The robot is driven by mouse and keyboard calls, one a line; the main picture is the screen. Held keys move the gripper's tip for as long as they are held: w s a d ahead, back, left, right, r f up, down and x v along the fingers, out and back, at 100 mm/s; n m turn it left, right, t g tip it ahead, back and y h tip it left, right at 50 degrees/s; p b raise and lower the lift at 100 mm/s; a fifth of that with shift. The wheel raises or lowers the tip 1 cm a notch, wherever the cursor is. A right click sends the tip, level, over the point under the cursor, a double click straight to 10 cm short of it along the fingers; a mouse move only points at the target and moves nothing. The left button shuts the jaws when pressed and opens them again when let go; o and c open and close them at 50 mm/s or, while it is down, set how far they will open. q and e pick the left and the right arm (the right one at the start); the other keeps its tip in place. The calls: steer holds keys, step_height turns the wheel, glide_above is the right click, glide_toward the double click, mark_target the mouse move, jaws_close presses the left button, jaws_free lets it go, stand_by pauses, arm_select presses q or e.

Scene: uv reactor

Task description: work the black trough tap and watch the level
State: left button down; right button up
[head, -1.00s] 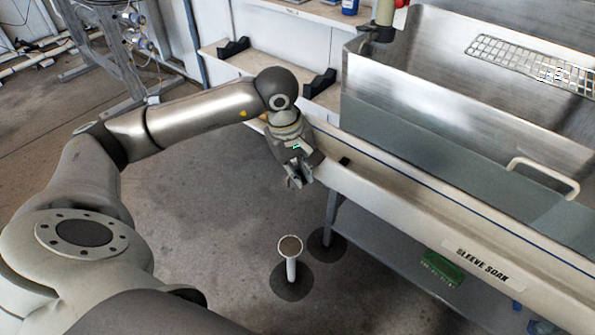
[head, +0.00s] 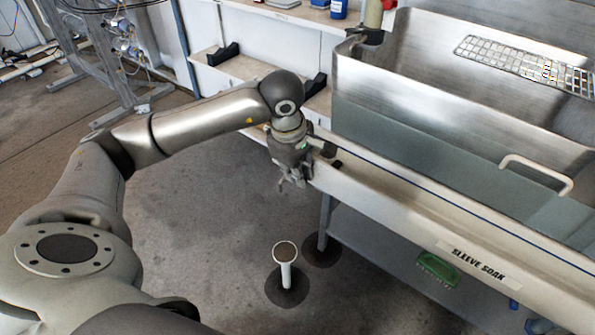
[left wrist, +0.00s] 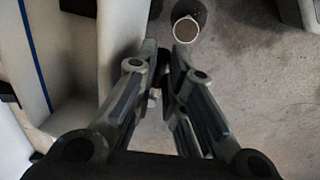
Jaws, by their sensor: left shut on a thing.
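The steel trough (head: 400,88) stands at the right in the head view. Grey-green liquid (head: 400,135) lies in it, its surface well below the rim. My left gripper (head: 292,181) is beside the trough's front left end, pointing down. In the left wrist view its fingers (left wrist: 162,62) are close together on a small black piece (left wrist: 163,57), which looks like the tap's handle. A small pale metal part shows below it. The rest of the tap is hidden by the gripper. My right gripper is not in view.
A white open-topped standpipe (head: 285,253) rises from the floor below the gripper. A wire rack (head: 525,65) sits at the trough's back.

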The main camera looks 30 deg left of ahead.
arm_select(q)
steer(key=c, duration=1.5)
jaws_free()
